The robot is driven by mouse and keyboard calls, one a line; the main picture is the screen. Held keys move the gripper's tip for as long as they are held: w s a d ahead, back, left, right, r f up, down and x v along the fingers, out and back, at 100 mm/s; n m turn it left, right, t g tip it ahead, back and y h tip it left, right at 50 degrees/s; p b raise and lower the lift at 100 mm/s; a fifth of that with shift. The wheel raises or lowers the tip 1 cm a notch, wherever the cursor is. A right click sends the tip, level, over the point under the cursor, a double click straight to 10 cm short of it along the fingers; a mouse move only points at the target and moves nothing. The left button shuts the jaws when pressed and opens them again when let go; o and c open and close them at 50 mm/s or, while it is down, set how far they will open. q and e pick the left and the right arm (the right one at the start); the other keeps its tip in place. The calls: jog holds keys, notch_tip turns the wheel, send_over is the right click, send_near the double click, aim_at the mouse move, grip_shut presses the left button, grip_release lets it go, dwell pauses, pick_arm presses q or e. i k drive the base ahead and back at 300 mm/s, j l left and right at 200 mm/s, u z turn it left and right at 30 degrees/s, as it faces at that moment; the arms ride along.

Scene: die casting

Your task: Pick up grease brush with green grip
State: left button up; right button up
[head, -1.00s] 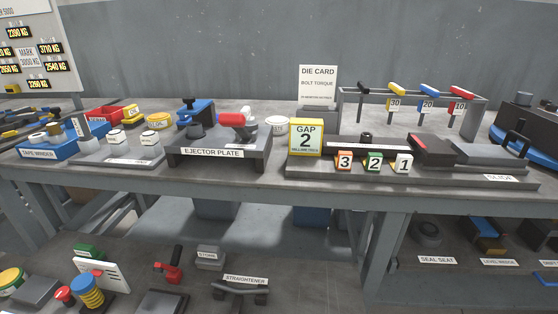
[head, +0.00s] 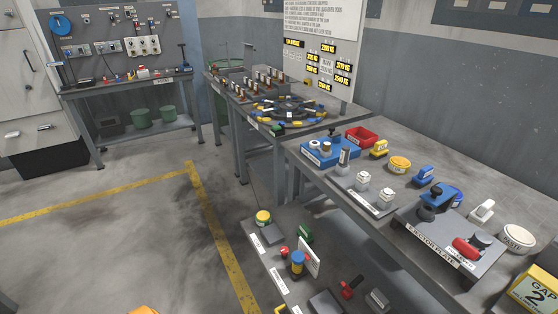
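I cannot make out a grease brush with a green grip in the head view. Small green items show: a green block (head: 305,234) on the lower shelf and a green piece (head: 278,129) at the front edge of the far table. Both are too small to identify.
The near bench carries a blue tray (head: 316,154), a red bin (head: 362,136) and the ejector plate (head: 461,262). A far table holds a round rack (head: 325,108). A tool board (head: 118,48) stands at the back left. The floor (head: 110,245) at left is open.

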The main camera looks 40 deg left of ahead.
aim_at(305, 231)
jog(key=u, duration=1.05)
